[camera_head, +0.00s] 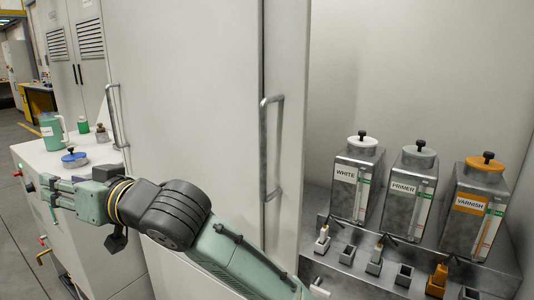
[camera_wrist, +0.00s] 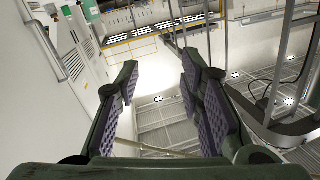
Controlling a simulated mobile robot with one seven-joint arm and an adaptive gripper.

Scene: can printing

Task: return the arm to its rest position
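My arm (camera_head: 175,215) reaches from the bottom of the head view up and to the left, in front of the pale cabinet. My gripper (camera_head: 40,193) points left beside the white counter. In the wrist view my gripper (camera_wrist: 158,85) is open, with a clear gap between the dark padded fingers. Nothing is between them; light floor and grating show through the gap.
A white counter (camera_head: 38,160) holds a green-and-white jug (camera_head: 52,132), a blue-lidded container (camera_head: 74,157) and small jars. An open cabinet at right holds WHITE (camera_head: 357,180), PRIMER (camera_head: 408,193) and VARNISH (camera_head: 472,210) dispensers. A door handle (camera_head: 266,150) juts out near my arm.

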